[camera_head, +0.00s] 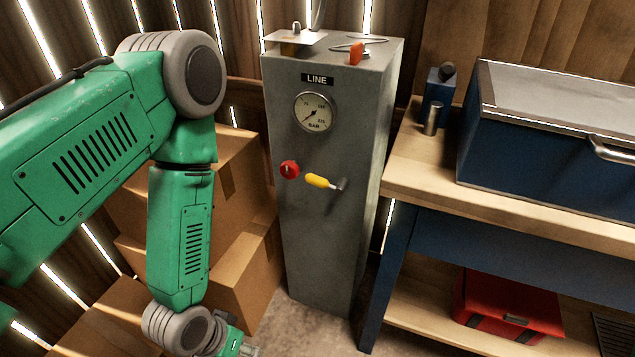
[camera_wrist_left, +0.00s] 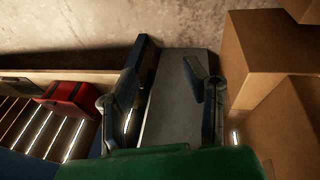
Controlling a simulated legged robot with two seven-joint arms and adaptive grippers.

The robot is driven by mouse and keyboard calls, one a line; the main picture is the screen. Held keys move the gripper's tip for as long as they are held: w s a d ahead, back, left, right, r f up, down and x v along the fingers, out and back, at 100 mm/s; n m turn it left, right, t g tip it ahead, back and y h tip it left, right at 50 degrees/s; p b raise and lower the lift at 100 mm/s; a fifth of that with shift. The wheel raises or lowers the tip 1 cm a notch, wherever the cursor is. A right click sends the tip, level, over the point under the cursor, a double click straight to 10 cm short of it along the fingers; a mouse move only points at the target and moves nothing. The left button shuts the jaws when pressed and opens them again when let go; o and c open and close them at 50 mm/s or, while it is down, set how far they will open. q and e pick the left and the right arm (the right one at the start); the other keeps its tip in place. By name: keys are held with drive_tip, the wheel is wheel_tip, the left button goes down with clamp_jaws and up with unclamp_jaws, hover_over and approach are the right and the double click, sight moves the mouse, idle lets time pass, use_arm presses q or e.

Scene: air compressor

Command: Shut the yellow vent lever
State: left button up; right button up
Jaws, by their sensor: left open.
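The yellow vent lever (camera_head: 319,181) is on the front of a grey cabinet (camera_head: 325,240) in the head view. Its yellow grip points left and slightly up from a dark pivot at its right end. My left arm comes in from the left, and my left gripper (camera_head: 240,348) is low at the bottom edge, well below and left of the lever. In the wrist view its two fingers (camera_wrist_left: 165,80) are spread apart with nothing held between them. The lever cannot be made out in the wrist view. My right gripper is not in view.
A red knob (camera_head: 289,169) sits left of the lever, below a gauge (camera_head: 314,112). An orange handle (camera_head: 356,52) is on the cabinet top. Cardboard boxes (camera_head: 250,265) stand left. A workbench (camera_head: 430,190) with a blue toolbox (camera_head: 560,150) stands right. Space before the lever is clear.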

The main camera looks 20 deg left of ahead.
use_arm(q)
drive_tip(key=w+d+n+t+h, duration=0.2)
drive_tip(key=w+d+t, duration=0.1)
drive_tip(key=w, duration=0.4)
drive_tip(key=n+t+h, duration=0.4)
drive_tip(key=n+t, duration=0.4)
drive_tip(key=t, duration=0.4)
approach(316, 181)
drive_tip(key=x, duration=0.3)
drive_tip(key=b+x, duration=0.1)
drive_tip(key=x, duration=0.3)
drive_tip(key=f+b+x, duration=0.1)
drive_tip(key=x, duration=0.2)
drive_tip(key=shift+w+a+r, duration=0.1)
drive_tip(key=shift+w+a, duration=0.15)
drive_tip(key=shift+w, duration=0.35)
clamp_jaws()
